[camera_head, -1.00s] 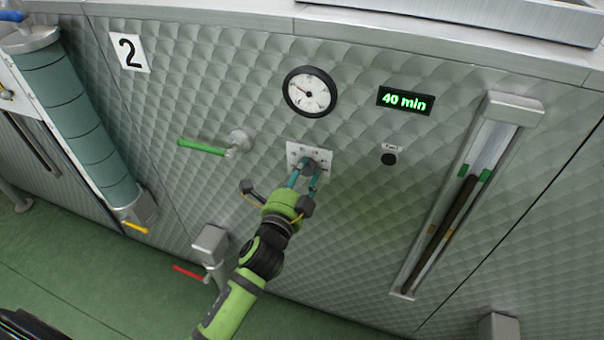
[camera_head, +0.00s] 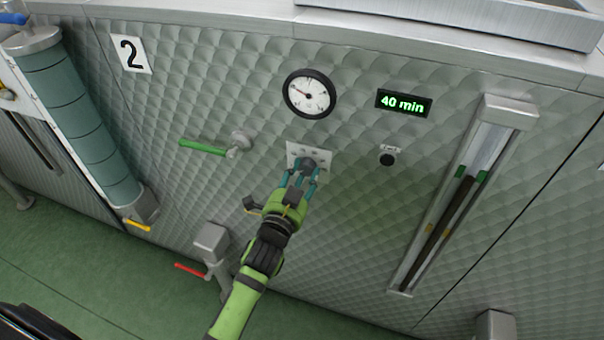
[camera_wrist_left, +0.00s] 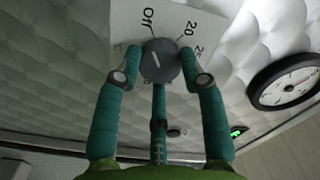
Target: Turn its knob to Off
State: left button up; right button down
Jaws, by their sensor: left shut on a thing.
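The grey knob (camera_wrist_left: 160,61) sits on a white plate (camera_wrist_left: 100,44) on the quilted metal wall. In the left wrist view the plate reads "Off" and "20", with another mark partly hidden. The light pointer line on the knob's face slants toward the "Off" side, but its exact setting is hard to tell. My left gripper (camera_wrist_left: 160,70) has its teal fingers closed around the knob. In the head view the left gripper (camera_head: 303,172) covers the lower part of the plate (camera_head: 322,158). My right gripper is not in view.
A round gauge (camera_head: 309,94) is above the plate, and a display (camera_head: 404,102) reads "40 min". A green-handled valve (camera_head: 205,147) is left, a black button (camera_head: 387,159) right. A red lever (camera_head: 189,269) is lower left; a sight glass (camera_head: 445,225) stands farther right.

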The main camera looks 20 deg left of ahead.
pick_arm(q)
jog(key=shift+d, duration=0.1)
dwell(0.3)
jog(key=o, duration=1.1)
jog(key=shift+o, duration=0.2)
jog(key=shift+s, duration=0.25)
jog(key=s, duration=1.1)
jog(key=shift+s+a, duration=0.2)
jog(key=shift+s, duration=0.1)
